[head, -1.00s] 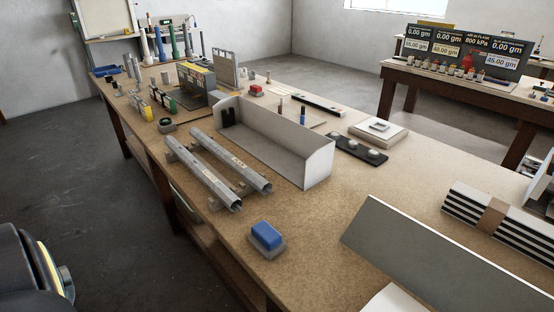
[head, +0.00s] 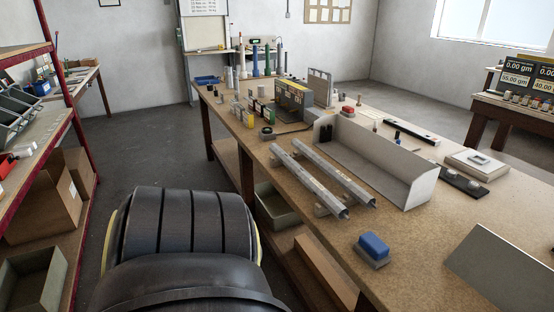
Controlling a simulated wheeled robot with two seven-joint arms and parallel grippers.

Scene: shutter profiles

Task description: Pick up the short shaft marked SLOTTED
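Two grey faceted shafts lie side by side on small blocks on the long workbench (head: 425,240). One is the left shaft (head: 308,180) and the other is the right shaft (head: 335,174). Their near ends are open and point toward the front of the bench. Pale labels on them are too small to read, so I cannot tell which, if either, is marked SLOTTED or is the short one. Neither gripper is in view. A black, ribbed part of my own arm fills the bottom left of the head view.
A white open tray (head: 420,193) stands right of the shafts. A blue-topped block (head: 373,246) sits nearer the bench edge. A grey panel (head: 500,262) is at lower right. A red-framed shelf (head: 78,135) stands at left, with open floor (head: 150,150) between it and the bench.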

